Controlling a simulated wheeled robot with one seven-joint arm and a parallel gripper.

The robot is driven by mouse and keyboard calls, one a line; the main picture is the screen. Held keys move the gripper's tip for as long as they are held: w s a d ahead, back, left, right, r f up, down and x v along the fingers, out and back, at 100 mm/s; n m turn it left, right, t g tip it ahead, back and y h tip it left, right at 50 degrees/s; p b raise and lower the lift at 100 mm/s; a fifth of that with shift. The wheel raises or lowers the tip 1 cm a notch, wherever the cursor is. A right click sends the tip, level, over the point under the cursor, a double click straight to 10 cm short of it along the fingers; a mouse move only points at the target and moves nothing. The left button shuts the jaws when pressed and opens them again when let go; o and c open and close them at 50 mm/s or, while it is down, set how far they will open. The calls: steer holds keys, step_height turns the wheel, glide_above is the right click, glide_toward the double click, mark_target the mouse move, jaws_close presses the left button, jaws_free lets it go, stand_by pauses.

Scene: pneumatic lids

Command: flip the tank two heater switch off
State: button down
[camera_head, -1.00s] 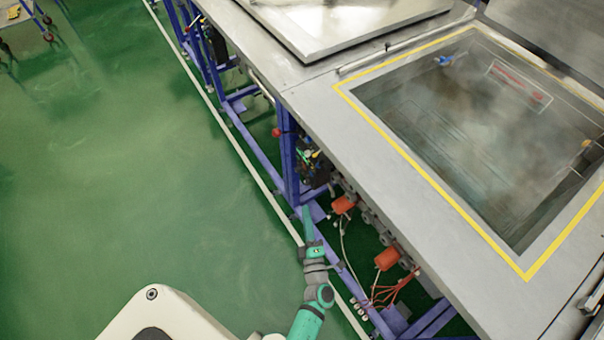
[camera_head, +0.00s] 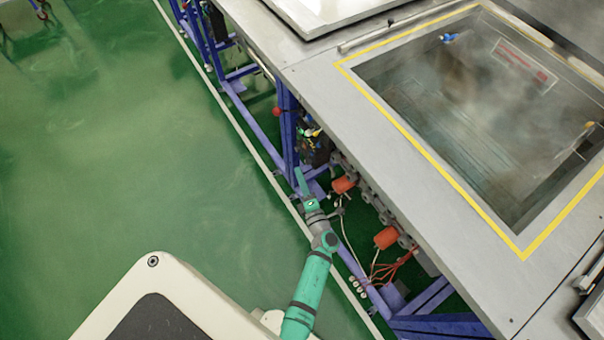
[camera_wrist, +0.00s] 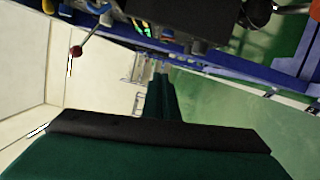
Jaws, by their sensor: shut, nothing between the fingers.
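No heater switch can be made out clearly in either view. The open tank (camera_head: 433,153) with a yellow border and steamy water is at the right; I cannot tell its number. Under its edge, a dark valve unit (camera_head: 318,152) with small coloured fittings hangs by a blue leg. My gripper (camera_head: 300,172) is shut and empty, just below and left of that unit, apart from it as far as I can see. In the wrist view my closed fingers (camera_wrist: 160,92) point away, below a dark box (camera_wrist: 165,22) and a red ball knob (camera_wrist: 76,51).
Orange-red actuators (camera_head: 386,237) with hoses and wires sit under the tank's edge. Blue frame legs (camera_head: 287,125) and a low blue rail (camera_head: 262,140) bound the tank side. A red knob (camera_head: 276,111) sticks out.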

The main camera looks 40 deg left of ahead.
mark_target(304, 146)
steer(key=w+a, duration=0.4)
steer(key=w, duration=0.4)
steer(key=shift+a+r, duration=0.15)
steer(key=shift+r, duration=0.2)
steer(key=shift+w, duration=0.15)
